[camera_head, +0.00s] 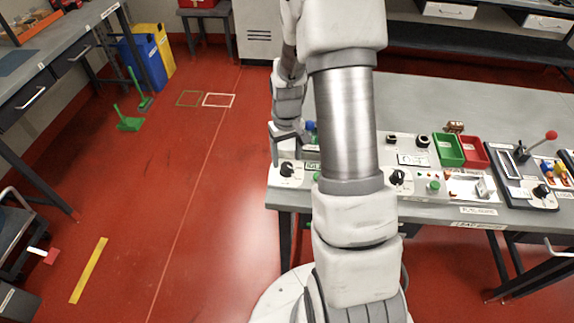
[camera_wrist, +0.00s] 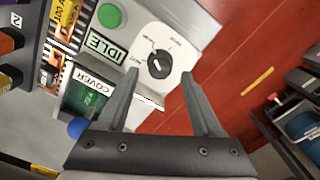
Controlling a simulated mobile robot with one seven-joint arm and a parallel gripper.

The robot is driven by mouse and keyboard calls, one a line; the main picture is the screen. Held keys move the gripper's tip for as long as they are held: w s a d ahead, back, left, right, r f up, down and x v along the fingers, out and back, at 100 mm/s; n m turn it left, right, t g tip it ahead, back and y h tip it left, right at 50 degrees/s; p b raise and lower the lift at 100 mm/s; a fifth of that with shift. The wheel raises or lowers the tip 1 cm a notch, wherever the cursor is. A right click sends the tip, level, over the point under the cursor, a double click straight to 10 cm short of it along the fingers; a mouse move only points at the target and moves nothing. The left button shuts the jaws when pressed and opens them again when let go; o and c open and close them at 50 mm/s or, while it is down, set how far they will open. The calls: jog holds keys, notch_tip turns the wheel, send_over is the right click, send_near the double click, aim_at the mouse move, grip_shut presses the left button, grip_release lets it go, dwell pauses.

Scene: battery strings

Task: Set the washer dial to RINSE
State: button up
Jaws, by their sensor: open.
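The black dial (camera_wrist: 158,66) sits on a white plate with small printed words around it, too small to read surely. A short white mark shows on its face. In the head view a black dial (camera_head: 288,170) is at the left end of the bench panel. My gripper (camera_wrist: 160,73) is open, its two fingers on either side of the dial in the wrist view, with nothing between them; whether they reach its depth I cannot tell. In the head view my gripper (camera_head: 281,147) is above the panel's left end, partly hidden by my arm.
A green button (camera_wrist: 110,16), an IDLE label (camera_wrist: 107,47) and a COVER box (camera_wrist: 88,97) are beside the dial plate. Another black dial (camera_head: 398,178), a green bin (camera_head: 448,150) and a red bin (camera_head: 473,152) are further right. Red floor lies open left of the bench.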

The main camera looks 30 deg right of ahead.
aim_at(287, 165)
jog(key=shift+f+b, duration=1.2)
jog(key=shift+f, duration=0.4)
grip_shut()
jog(key=shift+m, duration=1.2)
jog(key=m, duration=0.3)
jog(key=shift+m, duration=0.3)
